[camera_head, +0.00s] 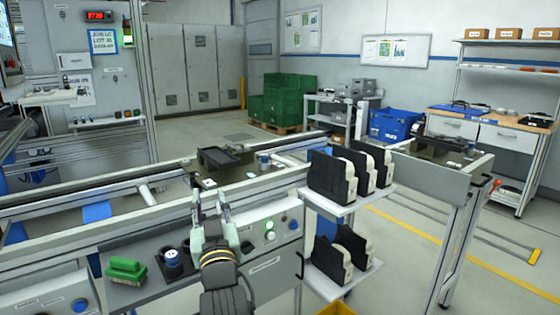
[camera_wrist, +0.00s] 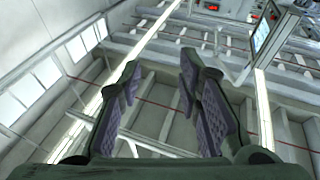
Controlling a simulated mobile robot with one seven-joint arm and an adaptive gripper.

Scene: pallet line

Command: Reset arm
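My gripper (camera_head: 209,204) points away from my body, over the near side of the conveyor line, in the head view. Its two fingers stand apart with nothing between them. In the wrist view my gripper (camera_wrist: 160,75) also shows open, with purple pads and an empty gap.
A dark pallet tray (camera_head: 205,181) sits on the conveyor (camera_head: 120,197) beyond my gripper. A rack (camera_head: 325,207) with black-and-white parts stands close on the right.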

